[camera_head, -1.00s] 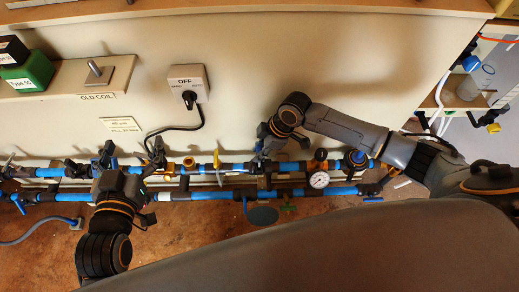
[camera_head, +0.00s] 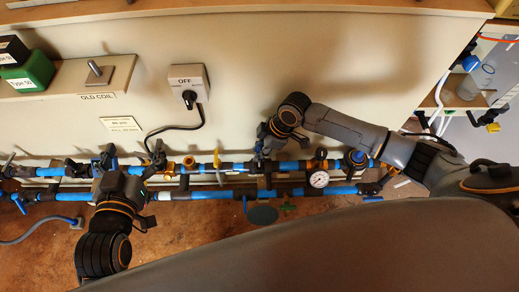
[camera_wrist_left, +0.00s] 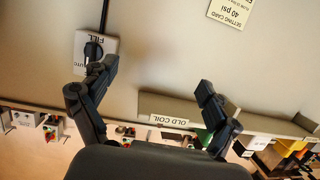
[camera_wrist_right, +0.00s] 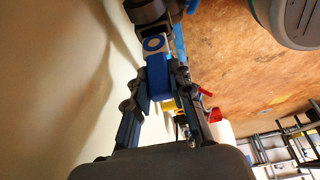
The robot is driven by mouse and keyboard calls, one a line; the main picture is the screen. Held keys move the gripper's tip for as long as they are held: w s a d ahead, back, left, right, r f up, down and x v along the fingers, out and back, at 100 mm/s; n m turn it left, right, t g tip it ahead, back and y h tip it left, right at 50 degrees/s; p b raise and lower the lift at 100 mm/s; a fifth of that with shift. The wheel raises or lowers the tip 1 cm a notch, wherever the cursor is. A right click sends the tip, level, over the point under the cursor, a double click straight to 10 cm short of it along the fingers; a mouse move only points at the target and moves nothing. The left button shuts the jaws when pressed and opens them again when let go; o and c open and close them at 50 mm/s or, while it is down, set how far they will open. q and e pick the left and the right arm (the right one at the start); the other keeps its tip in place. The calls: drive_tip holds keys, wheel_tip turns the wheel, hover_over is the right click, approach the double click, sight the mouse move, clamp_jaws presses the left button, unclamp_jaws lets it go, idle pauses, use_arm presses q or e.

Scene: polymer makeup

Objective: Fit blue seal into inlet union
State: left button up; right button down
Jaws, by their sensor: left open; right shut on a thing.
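My right gripper (camera_head: 265,138) is at the upper pipe in the head view. In the right wrist view its fingers (camera_wrist_right: 160,82) are shut on a blue part (camera_wrist_right: 157,72) with a pale ring on its end, against dark pipework. I cannot tell whether this is the blue seal. My left gripper (camera_head: 130,162) is at the pipes further left; its fingers (camera_wrist_left: 157,78) are spread and empty in the left wrist view. The inlet union cannot be told apart with certainty among the fittings on the upper pipe (camera_head: 236,167).
A pressure gauge (camera_head: 319,179) and a blue knob (camera_head: 357,157) stand right of my right gripper. A lower blue pipe (camera_head: 210,193) runs below. A teal disc (camera_head: 262,215) hangs below the pipes.

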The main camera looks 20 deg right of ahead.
drive_tip(key=shift+f+b, duration=0.5)
drive_tip(key=shift+f, duration=0.6)
drive_tip(key=shift+f+b, duration=0.55)
drive_tip(key=shift+f, duration=0.55)
use_arm(q)
wheel_tip(320, 180, up, 9)
drive_tip(key=d+t+h, duration=0.1)
drive_tip(key=t, duration=0.4)
drive_tip(key=shift+w+d+t+h, duration=0.3)
drive_tip(key=shift+w+h, duration=0.05)
drive_tip(key=shift+h, duration=0.05)
use_arm(e)
drive_tip(key=c, duration=1.1)
unclamp_jaws()
use_arm(q)
drive_tip(key=shift+r, duration=0.1)
use_arm(e)
drive_tip(key=shift+r, duration=0.1)
drive_tip(key=v, duration=1.1)
drive_tip(key=shift+r, duration=0.4)
drive_tip(key=shift+s+d, duration=0.1)
